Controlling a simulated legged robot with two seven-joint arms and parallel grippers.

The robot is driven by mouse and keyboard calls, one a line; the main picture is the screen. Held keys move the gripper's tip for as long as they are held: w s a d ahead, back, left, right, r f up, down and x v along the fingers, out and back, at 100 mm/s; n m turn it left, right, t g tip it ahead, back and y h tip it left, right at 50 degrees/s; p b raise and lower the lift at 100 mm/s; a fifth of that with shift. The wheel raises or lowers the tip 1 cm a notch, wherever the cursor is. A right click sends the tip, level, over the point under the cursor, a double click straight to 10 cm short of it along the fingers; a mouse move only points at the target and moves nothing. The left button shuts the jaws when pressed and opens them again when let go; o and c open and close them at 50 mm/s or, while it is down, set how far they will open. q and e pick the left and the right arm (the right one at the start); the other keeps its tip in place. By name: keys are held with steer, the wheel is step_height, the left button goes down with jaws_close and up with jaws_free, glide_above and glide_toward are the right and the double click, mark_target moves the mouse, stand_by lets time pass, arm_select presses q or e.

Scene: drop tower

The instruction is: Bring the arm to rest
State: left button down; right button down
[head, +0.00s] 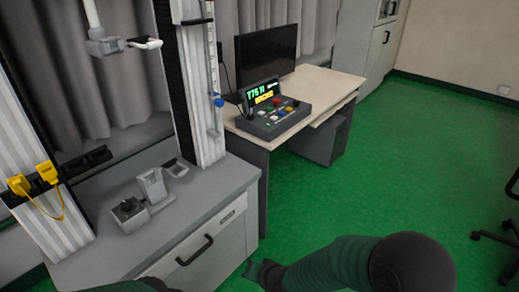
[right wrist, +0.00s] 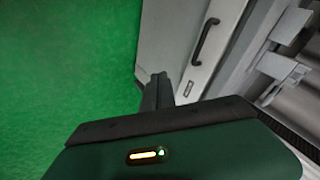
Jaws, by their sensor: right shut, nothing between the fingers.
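My right arm (head: 345,264) comes in from the lower right in the head view. Its gripper (head: 262,272) is low over the green floor, to the right of the grey cabinet's front. In the right wrist view the gripper's fingers (right wrist: 158,92) are together, with nothing between them. The cabinet (right wrist: 190,45) with its dark handle lies beyond the fingertips there.
The drop tower (head: 188,90) stands on the grey cabinet (head: 222,205), with a small metal fixture (head: 152,187) in front. A desk (head: 325,84) behind holds a control box (head: 273,117) and a monitor (head: 266,55). Green floor (head: 410,170) is open to the right; a chair (head: 500,237) stands at the right edge.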

steer(key=s+d+r+n+g+h, duration=0.1)
steer(key=s+d+r+h, duration=0.1)
steer(key=s+d, duration=0.5)
steer(key=s+d+r+n+g+h+p, duration=0.1)
steer(key=s+d+r, duration=0.25)
steer(key=d, duration=0.55)
steer(key=s+d+r+n+g+h, duration=0.1)
steer(key=s+d+r+h, duration=0.1)
steer(key=s+d, duration=0.55)
step_height(320, 180, up, 19)
steer(key=w+p, duration=0.2)
steer(key=p, duration=1.7)
steer(key=shift+d+p, duration=0.35)
steer(key=shift+p, duration=0.05)
steer(key=shift+a, duration=0.1)
